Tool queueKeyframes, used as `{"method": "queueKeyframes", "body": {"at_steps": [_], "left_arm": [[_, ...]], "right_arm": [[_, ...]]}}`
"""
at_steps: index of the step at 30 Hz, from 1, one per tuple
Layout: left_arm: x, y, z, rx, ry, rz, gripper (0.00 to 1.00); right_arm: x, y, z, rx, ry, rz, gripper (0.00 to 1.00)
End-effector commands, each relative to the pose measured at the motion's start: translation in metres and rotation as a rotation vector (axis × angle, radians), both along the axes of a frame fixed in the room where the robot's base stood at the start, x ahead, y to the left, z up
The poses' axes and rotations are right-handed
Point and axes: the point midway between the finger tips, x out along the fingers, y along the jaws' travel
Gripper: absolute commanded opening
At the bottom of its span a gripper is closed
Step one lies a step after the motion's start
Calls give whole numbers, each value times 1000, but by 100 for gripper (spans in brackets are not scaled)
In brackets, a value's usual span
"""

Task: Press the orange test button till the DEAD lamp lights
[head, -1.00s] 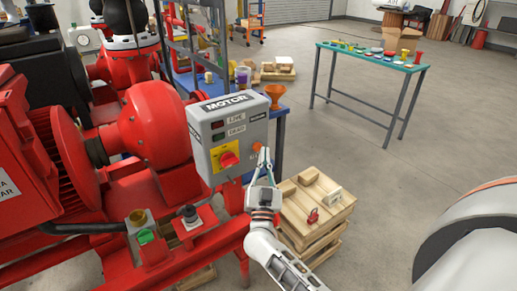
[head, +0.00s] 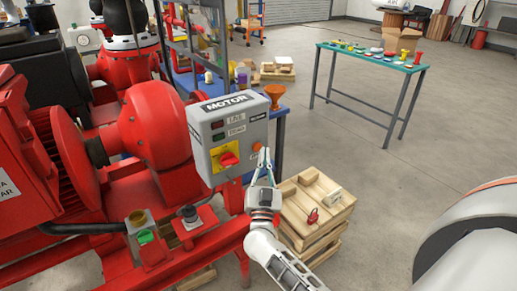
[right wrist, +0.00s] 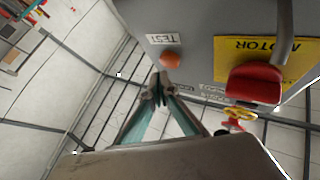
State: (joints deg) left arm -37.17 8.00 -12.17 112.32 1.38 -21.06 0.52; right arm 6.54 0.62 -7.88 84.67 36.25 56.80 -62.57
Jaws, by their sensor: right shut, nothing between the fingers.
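The grey motor box (head: 206,160) stands on the red skid. Its orange test button (head: 257,147) is on the right part of its front, and shows under the TEST label in the right wrist view (right wrist: 170,60). The DEAD lamp (head: 218,136) sits below the LIVE lamp (head: 217,125); I cannot surely tell whether it is lit. My right gripper (head: 264,151) is shut and empty, its tips close to the button. In the right wrist view the tips (right wrist: 160,78) are just below the button; contact is unclear. My left gripper is out of view.
A red rotary handle (head: 229,159) on a yellow plate sits left of the button. Red pump parts fill the left. Floor is clear towards the green table (head: 375,62).

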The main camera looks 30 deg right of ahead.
Motion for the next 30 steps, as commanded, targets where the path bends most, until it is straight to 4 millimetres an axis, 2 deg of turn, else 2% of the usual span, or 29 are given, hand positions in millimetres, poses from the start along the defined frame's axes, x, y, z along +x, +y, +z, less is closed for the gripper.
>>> {"method": "queueKeyframes", "body": {"at_steps": [9, 30], "left_arm": [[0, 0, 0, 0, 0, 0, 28], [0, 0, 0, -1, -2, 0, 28]], "right_arm": [[8, 0, 0, 1, 0, -1, 0], [12, 1, 0, 0, 0, 0, 0]]}}
